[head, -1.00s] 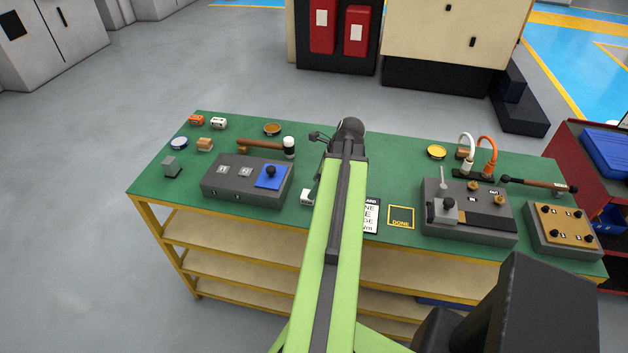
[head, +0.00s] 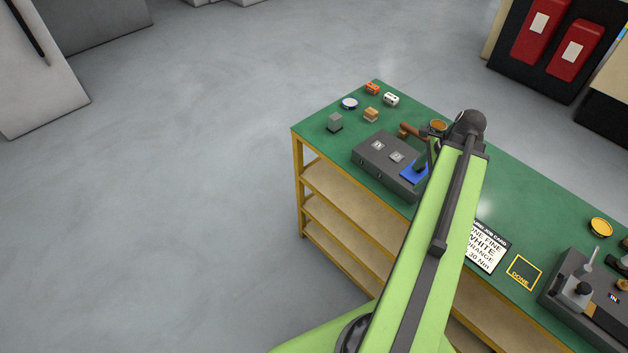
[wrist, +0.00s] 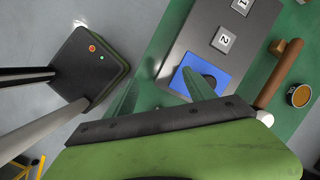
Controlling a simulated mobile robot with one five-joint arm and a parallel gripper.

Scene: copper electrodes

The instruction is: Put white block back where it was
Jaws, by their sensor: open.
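A small white block (head: 391,99) sits at the far left corner of the green table (head: 530,185), beside an orange block (head: 373,88). My gripper is at the end of the green arm; in the head view it is mostly hidden behind the arm. In the wrist view my gripper (wrist: 160,82) has its green fingers apart, with nothing visible between them. It is above the blue pad end of the grey box (wrist: 195,50). No white block shows in the wrist view.
A brown-handled hammer (wrist: 278,75) and a round tin (wrist: 299,95) lie close to my gripper. The DONE square (head: 523,272) is empty.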

